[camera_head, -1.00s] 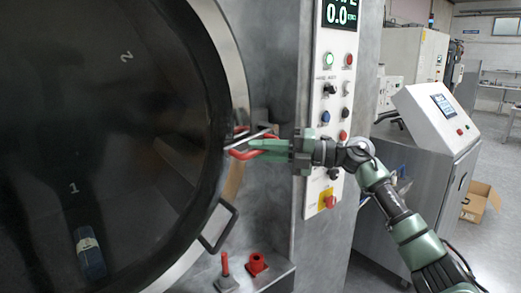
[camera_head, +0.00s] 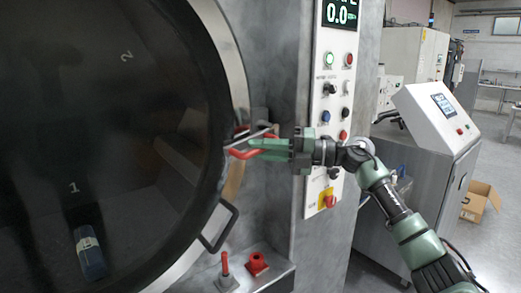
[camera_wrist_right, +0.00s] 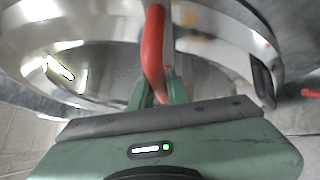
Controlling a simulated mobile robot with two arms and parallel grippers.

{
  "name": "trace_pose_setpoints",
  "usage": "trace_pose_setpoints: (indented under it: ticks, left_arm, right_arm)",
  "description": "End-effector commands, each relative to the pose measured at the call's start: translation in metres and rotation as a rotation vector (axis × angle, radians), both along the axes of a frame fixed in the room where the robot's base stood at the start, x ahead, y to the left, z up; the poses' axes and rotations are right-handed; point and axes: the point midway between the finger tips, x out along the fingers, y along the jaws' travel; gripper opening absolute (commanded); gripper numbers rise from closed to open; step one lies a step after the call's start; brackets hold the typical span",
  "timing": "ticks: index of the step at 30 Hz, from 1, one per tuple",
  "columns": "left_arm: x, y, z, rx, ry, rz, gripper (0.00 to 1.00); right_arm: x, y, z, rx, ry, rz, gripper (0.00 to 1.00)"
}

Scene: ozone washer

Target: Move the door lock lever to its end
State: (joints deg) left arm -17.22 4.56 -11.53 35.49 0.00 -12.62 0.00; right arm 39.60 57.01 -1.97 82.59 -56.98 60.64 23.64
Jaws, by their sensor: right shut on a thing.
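The red door lock lever (camera_head: 240,153) is at the right rim of the large round door (camera_head: 226,90). My right gripper (camera_head: 256,147) reaches in from the right and is shut on the lever. In the right wrist view the red lever (camera_wrist_right: 153,55) runs down between the green fingers of the gripper (camera_wrist_right: 158,92). The fingers cover part of the lever in the head view. My left gripper is not in view.
A black door handle (camera_head: 220,227) is below the lever. A small ledge with red fittings (camera_head: 257,264) stands lower right. The control panel with buttons (camera_head: 334,110) is close behind my right wrist. A separate console (camera_head: 440,112) stands to the right.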

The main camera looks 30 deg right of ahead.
Motion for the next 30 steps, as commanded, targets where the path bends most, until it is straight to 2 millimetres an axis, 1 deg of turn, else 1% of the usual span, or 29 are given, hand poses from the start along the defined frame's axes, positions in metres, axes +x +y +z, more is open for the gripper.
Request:
trace_pose_setpoints:
  ticks: [20, 26, 30]
  left_arm:
    - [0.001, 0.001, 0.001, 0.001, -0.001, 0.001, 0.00]
    - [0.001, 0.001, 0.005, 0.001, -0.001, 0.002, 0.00]
    - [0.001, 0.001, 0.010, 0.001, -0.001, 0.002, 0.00]
  right_arm:
    - [0.000, 0.000, -0.002, -0.010, 0.002, 0.003, 0.00]
    - [0.000, -0.001, -0.007, -0.076, -0.002, 0.003, 0.00]
    - [0.000, -0.004, -0.014, -0.165, -0.007, 0.003, 0.00]
